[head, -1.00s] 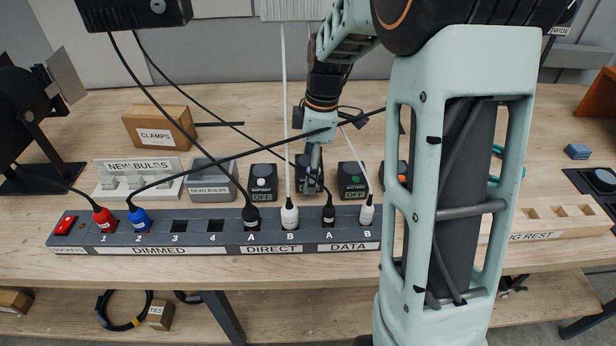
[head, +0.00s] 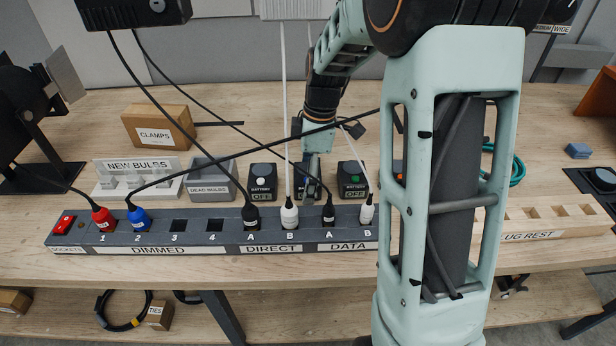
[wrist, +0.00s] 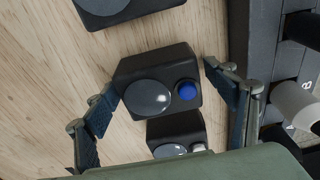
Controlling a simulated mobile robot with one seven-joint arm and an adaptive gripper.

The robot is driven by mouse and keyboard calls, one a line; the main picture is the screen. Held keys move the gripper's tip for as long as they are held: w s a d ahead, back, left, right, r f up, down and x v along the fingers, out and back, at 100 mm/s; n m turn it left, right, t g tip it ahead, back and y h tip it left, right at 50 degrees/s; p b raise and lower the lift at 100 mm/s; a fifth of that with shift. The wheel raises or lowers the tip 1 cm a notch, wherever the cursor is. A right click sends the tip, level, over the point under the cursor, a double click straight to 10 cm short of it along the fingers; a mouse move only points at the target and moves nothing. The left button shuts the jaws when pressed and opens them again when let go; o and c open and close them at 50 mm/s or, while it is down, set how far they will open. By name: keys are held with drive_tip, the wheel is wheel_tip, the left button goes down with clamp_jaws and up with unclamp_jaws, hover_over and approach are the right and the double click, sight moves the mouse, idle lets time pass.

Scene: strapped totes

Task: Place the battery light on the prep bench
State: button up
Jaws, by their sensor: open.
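Several small black battery lights stand in a row behind the socket strip. The middle light, with a blue button and a round lens (wrist: 149,98), lies between my fingers in the wrist view; in the head view my gripper (head: 311,176) mostly covers it. My gripper is open, one finger on each side of that light (wrist: 160,90), with no clear grip on it. A white-button light (head: 263,182) is to its left and a green-button light (head: 351,180) to its right. The prep bench is not labelled in view; a wooden bench top (head: 330,108) carries everything.
The socket strip (head: 130,240) with upright plugs runs close in front of the lights. Black cables cross above it. A dead bulbs box (head: 208,190), a new bulbs rack (head: 125,190) and a clamps carton (head: 155,128) stand left. A plug rest (head: 545,222) is right.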

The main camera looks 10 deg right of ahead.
wheel_tip(320, 180, up, 12)
drive_tip(key=d, duration=0.1)
drive_tip(key=shift+s+d+p, duration=0.2)
drive_tip(key=shift+p, duration=0.25)
drive_tip(key=shift+r, duration=0.1)
